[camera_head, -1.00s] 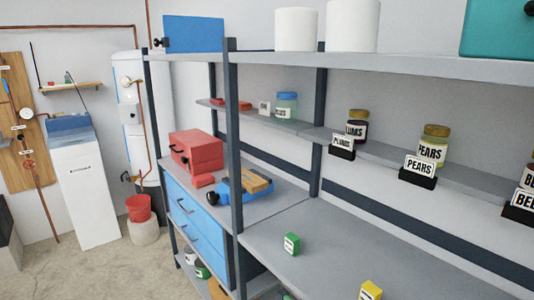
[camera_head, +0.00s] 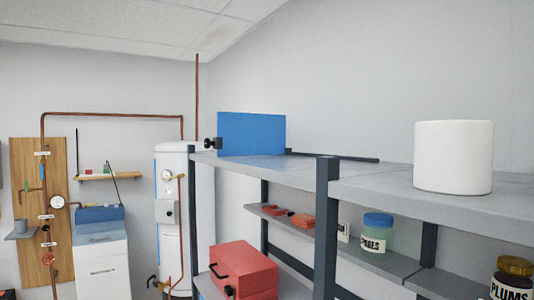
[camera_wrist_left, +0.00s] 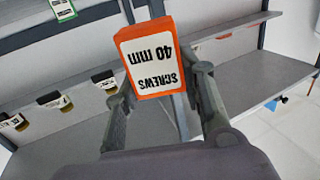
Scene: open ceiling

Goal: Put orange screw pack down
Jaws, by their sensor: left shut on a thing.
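The orange screw pack (camera_wrist_left: 149,60) is a small orange box with a white label reading "SCREWS 40 mm", upside down in the left wrist view. My left gripper (camera_wrist_left: 158,84) is shut on it, with a finger on each side. The pack is held in front of grey shelving, and I cannot tell how far it is from any surface. Neither gripper shows in the head view.
Grey shelving fills the head view's right, with a white canister (camera_head: 453,158) and a blue box (camera_head: 251,134) on the top shelf (camera_head: 428,204). A red toolbox (camera_head: 243,272) sits below. The left wrist view also shows a green-edged pack (camera_wrist_left: 62,10) and several jars.

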